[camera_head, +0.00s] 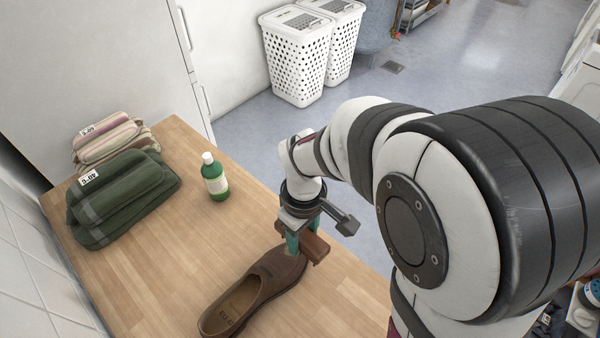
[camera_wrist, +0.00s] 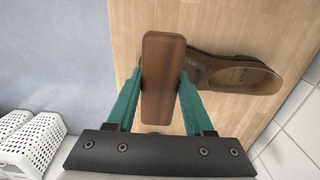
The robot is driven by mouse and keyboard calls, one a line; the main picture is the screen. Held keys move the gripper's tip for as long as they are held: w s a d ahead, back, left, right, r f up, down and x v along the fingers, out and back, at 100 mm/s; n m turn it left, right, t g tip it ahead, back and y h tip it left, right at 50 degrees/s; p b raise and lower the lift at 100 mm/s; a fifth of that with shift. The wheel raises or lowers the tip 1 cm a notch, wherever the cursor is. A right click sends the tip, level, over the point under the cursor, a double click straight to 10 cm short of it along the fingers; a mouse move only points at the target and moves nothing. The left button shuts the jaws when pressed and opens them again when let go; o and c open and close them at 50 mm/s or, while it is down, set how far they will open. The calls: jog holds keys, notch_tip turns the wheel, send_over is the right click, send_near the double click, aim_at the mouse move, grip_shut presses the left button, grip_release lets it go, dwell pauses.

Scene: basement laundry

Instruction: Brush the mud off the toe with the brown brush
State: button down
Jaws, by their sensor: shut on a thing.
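A brown leather shoe (camera_head: 262,288) lies on the wooden table (camera_head: 160,262), its toe toward my gripper and its opening toward the near edge. My gripper (camera_head: 303,240) is shut on the brown brush (camera_head: 316,247), holding it at the toe end of the shoe. In the wrist view the brush (camera_wrist: 162,78) sits between the two green fingers and covers the toe of the shoe (camera_wrist: 240,76). The brush's bristles and any mud on the toe are hidden. I cannot tell whether the brush touches the shoe.
A green bottle (camera_head: 215,178) stands upright on the table. Folded green towels (camera_head: 120,195) and striped towels (camera_head: 108,143) lie at the left. White laundry baskets (camera_head: 297,62) stand on the floor beyond. The table's right edge is close to my gripper.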

jog(key=shift+f, duration=0.2)
dwell(0.4)
jog(key=shift+f, duration=3.1)
jog(key=shift+w+a+f, duration=0.15)
jog(key=shift+f, duration=0.25)
jog(key=shift+w+a+f, duration=0.1)
jog(key=shift+f, duration=0.3)
jog(key=shift+w+a+r, duration=0.1)
jog(key=shift+w+a, duration=1.75)
jog(key=shift+a, duration=0.1)
jog(key=shift+s+d, duration=2.15)
jog(key=shift+d, duration=0.1)
jog(key=shift+r, duration=3.95)
jog(key=shift+w+a, duration=0.1)
